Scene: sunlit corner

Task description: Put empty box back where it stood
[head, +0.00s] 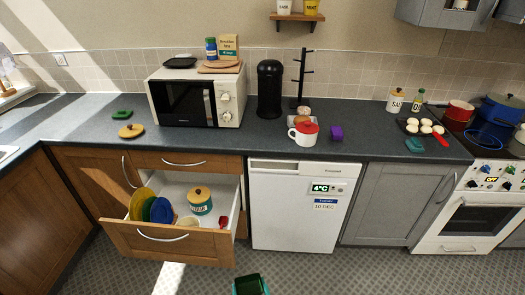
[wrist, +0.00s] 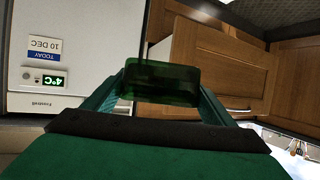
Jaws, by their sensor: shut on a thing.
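A dark green, see-through box (wrist: 160,82) is held between the two teal fingers of my gripper (wrist: 162,95) in the wrist view. My gripper is shut on it. In the head view my gripper (head: 250,288) shows at the bottom edge, over the floor in front of the drawer and the white fridge, with the dark green box (head: 247,279) at its tip. Whether anything is inside the box cannot be seen. The box is clear of the counter and the drawer.
An open drawer (head: 165,249) at left holds several plates, a tin (head: 201,199) and smaller items. The counter is clear between microwave and front edge.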

